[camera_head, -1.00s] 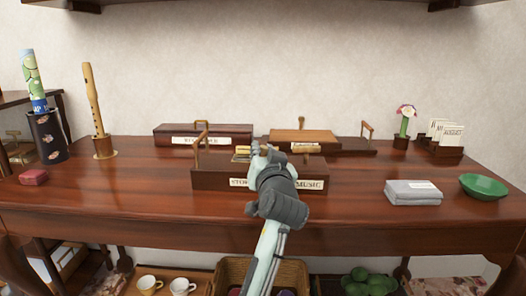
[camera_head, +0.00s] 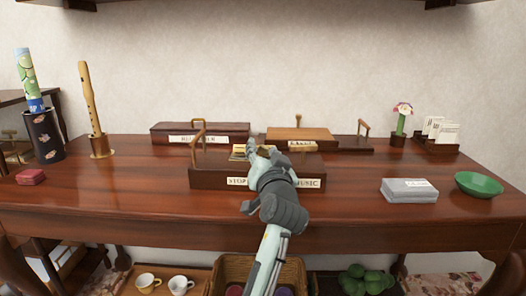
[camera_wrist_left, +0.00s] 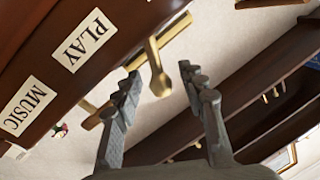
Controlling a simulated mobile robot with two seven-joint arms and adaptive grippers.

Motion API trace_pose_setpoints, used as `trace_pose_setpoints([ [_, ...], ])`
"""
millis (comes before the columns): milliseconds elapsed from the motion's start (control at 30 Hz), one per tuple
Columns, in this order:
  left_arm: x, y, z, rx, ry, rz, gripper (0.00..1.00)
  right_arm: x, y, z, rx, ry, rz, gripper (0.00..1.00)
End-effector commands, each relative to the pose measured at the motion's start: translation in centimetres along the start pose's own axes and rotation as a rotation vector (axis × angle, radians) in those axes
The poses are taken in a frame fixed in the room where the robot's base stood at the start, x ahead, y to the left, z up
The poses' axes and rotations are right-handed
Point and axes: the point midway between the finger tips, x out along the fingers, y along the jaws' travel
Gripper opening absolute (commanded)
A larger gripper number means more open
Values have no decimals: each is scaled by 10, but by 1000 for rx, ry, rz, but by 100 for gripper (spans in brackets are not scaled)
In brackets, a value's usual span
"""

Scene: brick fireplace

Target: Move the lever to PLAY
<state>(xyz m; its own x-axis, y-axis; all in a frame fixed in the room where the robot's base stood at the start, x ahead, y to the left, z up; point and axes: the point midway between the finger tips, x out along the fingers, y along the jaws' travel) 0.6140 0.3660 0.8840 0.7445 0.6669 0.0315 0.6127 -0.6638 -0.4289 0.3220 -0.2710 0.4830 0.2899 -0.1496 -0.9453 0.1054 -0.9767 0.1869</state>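The dark wooden music box (camera_head: 209,180) stands at the table's front middle, with a STOP label at its left and a MUSIC label at its right. In the left wrist view its PLAY label (camera_wrist_left: 84,40) and MUSIC label (camera_wrist_left: 28,105) show. A brass lever with a rounded knob (camera_wrist_left: 159,82) sticks out from the box. My left gripper (camera_head: 259,150) is over the box; in the left wrist view (camera_wrist_left: 162,76) its fingers are apart, with the knob between or just beyond the tips. Contact cannot be told. My arm hides part of the box front. My right gripper is out of view.
A recorder (camera_head: 90,98) stands left. A grey block (camera_head: 409,191) and green bowl (camera_head: 479,185) lie right. Bare tabletop lies to either side of the music box.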

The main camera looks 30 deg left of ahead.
Motion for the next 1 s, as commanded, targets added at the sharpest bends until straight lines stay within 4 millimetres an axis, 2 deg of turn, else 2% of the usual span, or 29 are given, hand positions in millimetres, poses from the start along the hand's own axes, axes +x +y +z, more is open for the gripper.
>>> trace_pose_setpoints([
  [267, 0, -4, -8, -5, 2, -1, 41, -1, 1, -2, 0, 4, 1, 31],
  [700, 3, -37, -78, -5, 3, -1, 41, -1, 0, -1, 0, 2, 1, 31],
  [833, 3, -42, -88, -3, 1, -1, 41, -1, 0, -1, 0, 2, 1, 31],
  [1000, 3, -43, -91, 0, 0, 0, 41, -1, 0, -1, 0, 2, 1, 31],
])
